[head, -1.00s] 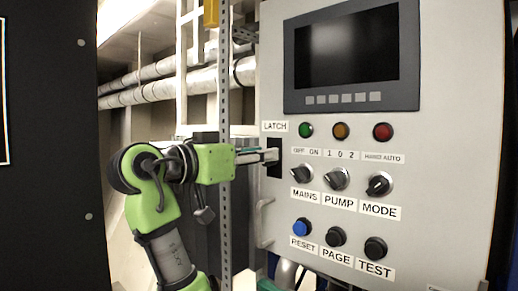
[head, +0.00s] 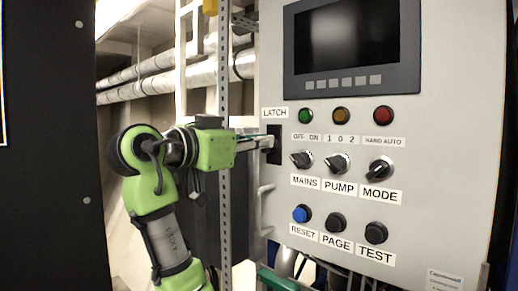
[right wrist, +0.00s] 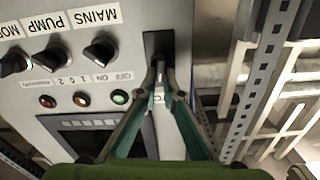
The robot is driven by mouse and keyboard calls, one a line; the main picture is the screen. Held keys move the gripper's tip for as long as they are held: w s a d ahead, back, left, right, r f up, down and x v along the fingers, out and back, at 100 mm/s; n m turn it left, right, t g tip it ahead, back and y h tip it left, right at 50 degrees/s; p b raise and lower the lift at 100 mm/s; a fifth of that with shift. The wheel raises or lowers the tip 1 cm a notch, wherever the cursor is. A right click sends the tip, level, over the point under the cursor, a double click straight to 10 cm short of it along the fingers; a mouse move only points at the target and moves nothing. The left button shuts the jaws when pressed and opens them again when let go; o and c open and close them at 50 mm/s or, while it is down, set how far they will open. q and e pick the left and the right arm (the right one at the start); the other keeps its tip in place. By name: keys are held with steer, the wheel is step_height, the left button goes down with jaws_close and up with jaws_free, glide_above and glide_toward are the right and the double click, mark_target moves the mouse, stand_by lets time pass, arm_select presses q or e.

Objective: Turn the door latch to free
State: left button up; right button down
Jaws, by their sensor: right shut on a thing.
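The door latch (head: 274,158) is a black upright recessed plate at the left edge of the grey cabinet front, under the LATCH label (head: 274,113). My right gripper (head: 268,143) reaches it from the left, its fingertips at the plate. In the right wrist view the dark latch plate (right wrist: 153,40) is at top centre, and my right gripper (right wrist: 160,68) is closed in on a small part there. The fingers hide most of that part, so I cannot tell the latch's angle. My left gripper is not in view.
The grey cabinet (head: 460,150) carries a dark screen (head: 348,44), coloured lamps, MAINS, PUMP and MODE knobs and several push buttons. A pale handle (head: 265,208) is below the latch. A perforated metal post (head: 224,80) stands close behind my right arm.

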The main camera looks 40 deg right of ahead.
steer(key=m+b, duration=0.2)
steer(key=m, duration=0.3)
steer(key=m+b, duration=0.2)
steer(key=m, duration=0.3)
steer(key=s+f+m+b, duration=0.1)
steer(key=m+b, duration=0.2)
steer(key=m, duration=0.3)
steer(key=shift+f, duration=0.1)
stand_by(0.4)
steer(key=c, duration=2.2)
jaws_free()
steer(key=shift+a, duration=0.1)
steer(key=a, duration=0.8)
steer(key=s+a, duration=0.1)
steer(key=a, duration=0.2)
steer(key=shift+a, duration=0.4)
